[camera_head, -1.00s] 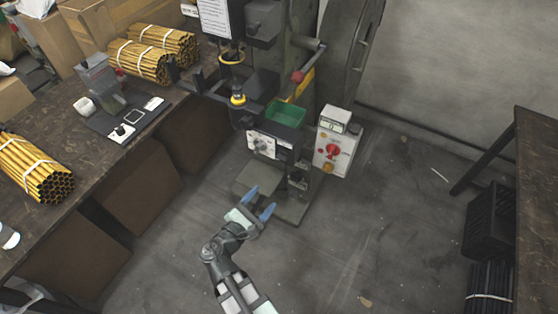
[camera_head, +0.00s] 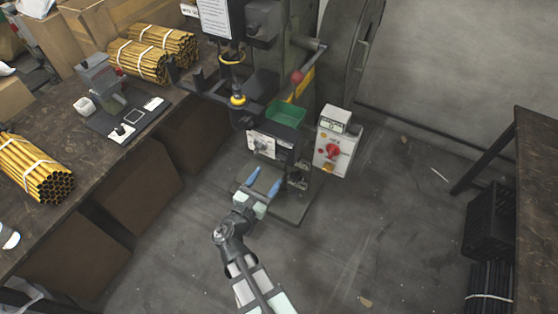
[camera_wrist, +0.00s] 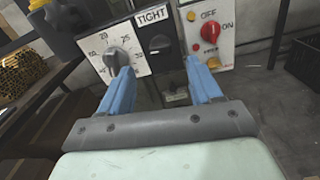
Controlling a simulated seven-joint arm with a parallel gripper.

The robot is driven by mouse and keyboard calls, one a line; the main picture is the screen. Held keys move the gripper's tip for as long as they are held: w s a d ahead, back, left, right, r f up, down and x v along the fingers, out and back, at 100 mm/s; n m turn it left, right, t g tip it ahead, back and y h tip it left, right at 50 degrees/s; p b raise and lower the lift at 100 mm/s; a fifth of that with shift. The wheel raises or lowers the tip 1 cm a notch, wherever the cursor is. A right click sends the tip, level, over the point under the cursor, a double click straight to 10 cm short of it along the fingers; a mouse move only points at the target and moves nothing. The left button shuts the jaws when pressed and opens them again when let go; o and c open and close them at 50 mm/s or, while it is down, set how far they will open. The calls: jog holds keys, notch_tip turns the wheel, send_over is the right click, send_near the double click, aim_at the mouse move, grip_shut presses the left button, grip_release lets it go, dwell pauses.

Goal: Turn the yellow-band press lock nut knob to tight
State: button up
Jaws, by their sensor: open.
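The press (camera_head: 305,70) stands in the middle of the head view, with a yellow band (camera_head: 238,100) around its ram. On its front is a white dial plate with a dark knob (camera_head: 262,146). In the wrist view the knob (camera_wrist: 116,59) sits on the numbered dial, left of a black-and-white TIGHT label (camera_wrist: 151,15). My gripper (camera_head: 264,181) is open and empty below the dial, with blue fingers pointing at the press. In the wrist view its left finger overlaps the knob's lower edge; the knob is not between the fingers (camera_wrist: 158,72). Contact cannot be told.
A white control box (camera_head: 335,148) with a red knob stands right of the dial. A workbench (camera_head: 60,215) with yellow tube bundles is at left, another table (camera_head: 538,150) at right. The floor (camera_head: 400,235) between is clear.

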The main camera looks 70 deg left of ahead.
aim_at(280, 159)
jog(key=x, duration=0.8)
jog(key=shift+w+a, duration=0.1)
jog(key=shift+c, duration=0.3)
jog(key=c, duration=1)
